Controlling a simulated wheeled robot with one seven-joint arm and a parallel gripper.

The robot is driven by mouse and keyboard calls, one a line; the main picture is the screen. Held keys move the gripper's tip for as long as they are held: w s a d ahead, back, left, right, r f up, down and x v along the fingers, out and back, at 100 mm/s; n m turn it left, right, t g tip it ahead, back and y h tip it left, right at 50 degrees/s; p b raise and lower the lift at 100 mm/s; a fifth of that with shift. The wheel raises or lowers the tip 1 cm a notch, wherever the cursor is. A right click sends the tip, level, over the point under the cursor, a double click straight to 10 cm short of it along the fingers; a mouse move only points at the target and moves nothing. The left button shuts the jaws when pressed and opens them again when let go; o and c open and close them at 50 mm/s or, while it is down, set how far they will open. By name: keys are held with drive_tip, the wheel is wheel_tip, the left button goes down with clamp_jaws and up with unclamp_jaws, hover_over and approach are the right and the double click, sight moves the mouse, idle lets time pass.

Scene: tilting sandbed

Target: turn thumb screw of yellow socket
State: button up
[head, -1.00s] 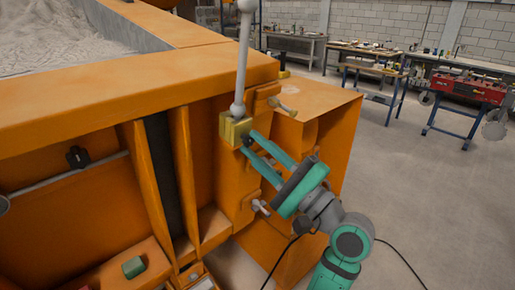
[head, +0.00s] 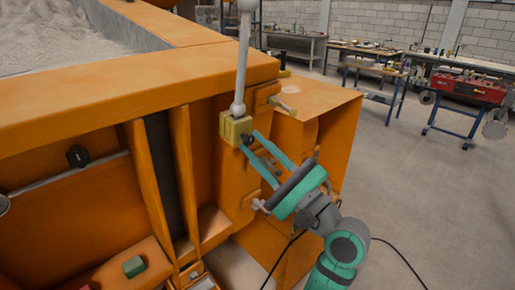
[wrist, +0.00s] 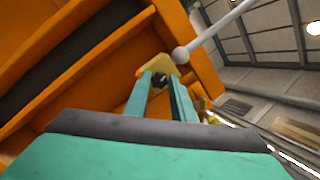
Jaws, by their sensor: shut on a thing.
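The yellow socket (head: 231,126) is a small block on the orange machine's corner, with a grey ball-ended lever (head: 240,75) standing up from it. The dark thumb screw (head: 247,139) is on the socket's lower right face. My gripper (head: 252,145) reaches up to it from the lower right, its two teal fingers shut on the thumb screw. In the wrist view the yellow socket (wrist: 163,64) shows beyond the fingertips, and the dark thumb screw (wrist: 159,80) sits between them. The fingertips partly hide the screw.
The orange sandbed frame (head: 120,95) fills the left. A handle (head: 284,106) sticks out right of the socket, and another metal knob (head: 258,205) is close to my gripper's body. Open floor (head: 420,200) lies to the right, with workbenches behind.

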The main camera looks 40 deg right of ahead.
drive_tip(key=o, duration=0.9)
drive_tip(key=shift+w+a+f, duration=0.15)
drive_tip(key=shift+f, duration=0.05)
drive_tip(key=shift+o, duration=0.5)
drive_tip(key=shift+r, duration=0.1)
drive_tip(key=v, duration=1.1)
